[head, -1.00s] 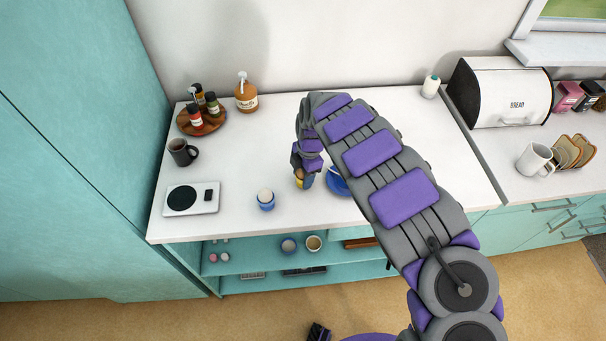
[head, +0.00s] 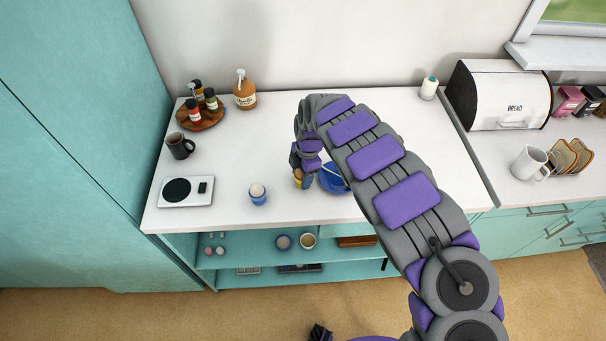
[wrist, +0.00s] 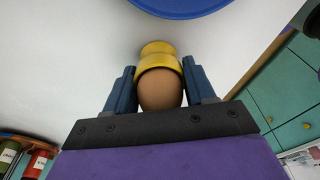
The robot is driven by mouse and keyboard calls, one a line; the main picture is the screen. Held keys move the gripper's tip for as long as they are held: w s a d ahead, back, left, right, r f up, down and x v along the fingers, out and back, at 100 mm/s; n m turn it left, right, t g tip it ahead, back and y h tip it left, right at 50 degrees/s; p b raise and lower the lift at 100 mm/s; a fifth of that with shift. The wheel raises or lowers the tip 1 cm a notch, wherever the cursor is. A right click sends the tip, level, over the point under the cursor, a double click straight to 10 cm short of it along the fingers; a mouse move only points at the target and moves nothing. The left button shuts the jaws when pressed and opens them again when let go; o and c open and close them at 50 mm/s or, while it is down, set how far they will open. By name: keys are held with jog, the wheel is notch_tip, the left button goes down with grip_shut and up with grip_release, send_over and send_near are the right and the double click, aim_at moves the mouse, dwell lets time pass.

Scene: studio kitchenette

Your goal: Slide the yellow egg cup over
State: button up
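The yellow egg cup (wrist: 157,64) holds a brown egg (wrist: 160,92) and stands on the white counter. In the head view the cup (head: 298,182) is partly hidden by my gripper (head: 304,182). In the wrist view the blue fingers of my gripper (wrist: 160,76) lie against both sides of the cup, so it looks shut on the cup. A blue bowl or plate (head: 331,181) is just right of the cup, partly hidden by my arm. It also shows at the top of the wrist view (wrist: 182,8).
A blue egg cup (head: 258,199) with a pale egg stands to the left. A kitchen scale (head: 186,191), a dark mug (head: 180,146), a round spice tray (head: 214,122) and an orange bottle (head: 246,97) are farther left and back. Counter between the two egg cups is clear.

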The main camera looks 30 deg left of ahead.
jog(key=o, duration=0.3)
jog(key=shift+a, duration=0.25)
jog(key=shift+o, duration=0.9)
jog(key=shift+d, duration=0.35)
notch_tip(320, 180, up, 17)
jog(key=w+d+p, duration=0.1)
jog(key=w, duration=0.1)
jog(key=shift+d+p, duration=0.2)
jog(key=shift+p, duration=0.15)
jog(key=shift+w, duration=0.1)
